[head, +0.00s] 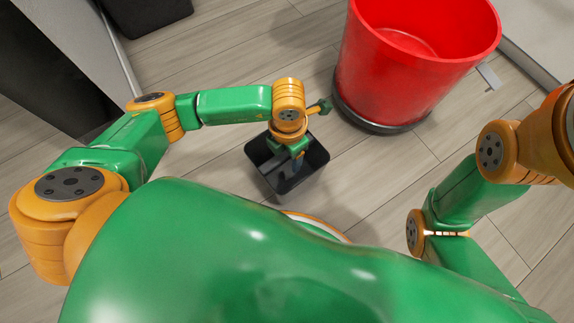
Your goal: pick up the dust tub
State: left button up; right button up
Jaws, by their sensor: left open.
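A black open-topped tub (317,162), which I take to be the dust tub, stands on the floor near the middle of the head view. My left arm reaches over it from the left. My left gripper (298,163) points down at the tub's opening, with its open fingers overlapping the tub's inside. The wrist hides part of the far rim, and I cannot tell whether the fingers touch a wall. My right arm shows at the right, but its gripper is hidden.
A large red bucket (410,75) with a dark base stands just behind and right of the tub. A dark box (148,12) is at the top left, beside a dark cabinet. A pale wall edge runs along the upper right. Wood-plank floor is clear right of the tub.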

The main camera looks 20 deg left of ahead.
pick_arm(q)
grip_shut()
jog(key=shift+r, duration=0.1)
dwell(1.2)
